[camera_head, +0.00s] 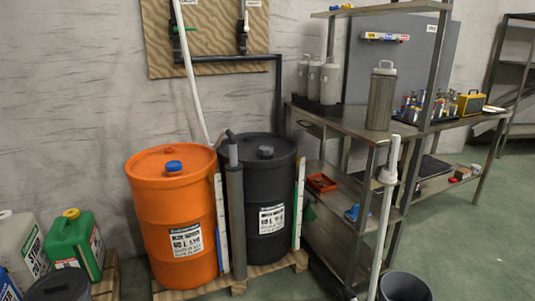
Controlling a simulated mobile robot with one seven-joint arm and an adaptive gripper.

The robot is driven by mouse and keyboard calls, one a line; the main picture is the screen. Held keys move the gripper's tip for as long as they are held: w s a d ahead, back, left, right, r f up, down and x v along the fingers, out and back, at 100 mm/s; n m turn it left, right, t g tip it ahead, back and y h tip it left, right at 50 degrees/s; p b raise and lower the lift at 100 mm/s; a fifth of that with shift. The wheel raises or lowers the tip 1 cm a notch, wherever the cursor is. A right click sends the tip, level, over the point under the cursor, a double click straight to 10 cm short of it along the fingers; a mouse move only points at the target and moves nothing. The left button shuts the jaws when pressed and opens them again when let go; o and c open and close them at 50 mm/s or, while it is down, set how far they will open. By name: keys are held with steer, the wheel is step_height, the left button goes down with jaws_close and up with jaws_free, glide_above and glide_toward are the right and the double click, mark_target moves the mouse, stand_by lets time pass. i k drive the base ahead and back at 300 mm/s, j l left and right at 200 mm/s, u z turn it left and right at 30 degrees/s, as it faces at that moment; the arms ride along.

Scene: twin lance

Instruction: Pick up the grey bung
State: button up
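A small grey bung (265,151) sits on the top of the black drum (262,205), near the middle of its lid. A blue bung (174,167) sits on the top of the orange drum (175,220) to its left. My gripper is not in view, so its place relative to the grey bung does not show.
A grey upright tube (236,210) stands between the drums, beside the black drum. A white pole (190,75) leans above the drums. Another white pole (386,225) stands front right, by metal shelving (350,122). Jugs (73,240) stand at left. Floor is free at right.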

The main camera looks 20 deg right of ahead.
mark_target(263, 149)
steer(key=z, duration=0.55)
steer(key=i+z, duration=0.35)
steer(key=i+j+z, duration=0.15)
steer(key=i+z, duration=0.2)
steer(key=i+j+z, duration=0.2)
steer(key=z, duration=0.15)
steer(key=i+j, duration=0.6)
steer(key=j, duration=0.25)
steer(key=i+j+z, duration=0.1)
steer(key=i+j, duration=0.5)
steer(key=j, duration=0.25)
